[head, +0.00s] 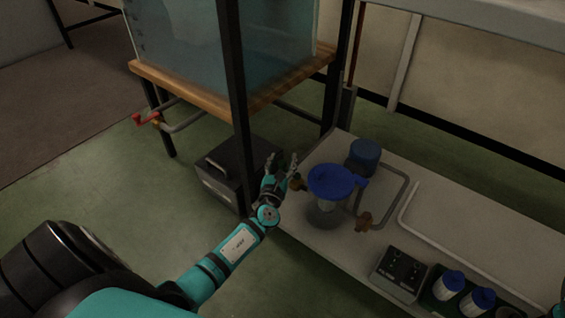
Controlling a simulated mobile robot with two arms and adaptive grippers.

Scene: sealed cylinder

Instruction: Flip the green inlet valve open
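My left gripper (282,163) reaches in at the middle with its fingers spread apart and nothing seen between them. A brass valve body (297,183) sits just right of the gripper, on the left side of a filter housing with a blue lid (330,181). I cannot make out a green handle on it; the gripper may hide it. I cannot tell whether the fingers touch the valve. A second brass valve (365,221) sits at the housing's lower right.
The housing stands on a pale bench (450,240) with grey pipes, a dark blue cylinder (365,154), a control box (400,273) and several blue-capped cartridges. A dark post (234,100) rises close left of the gripper. A red-handled valve (146,119) is under the tank stand.

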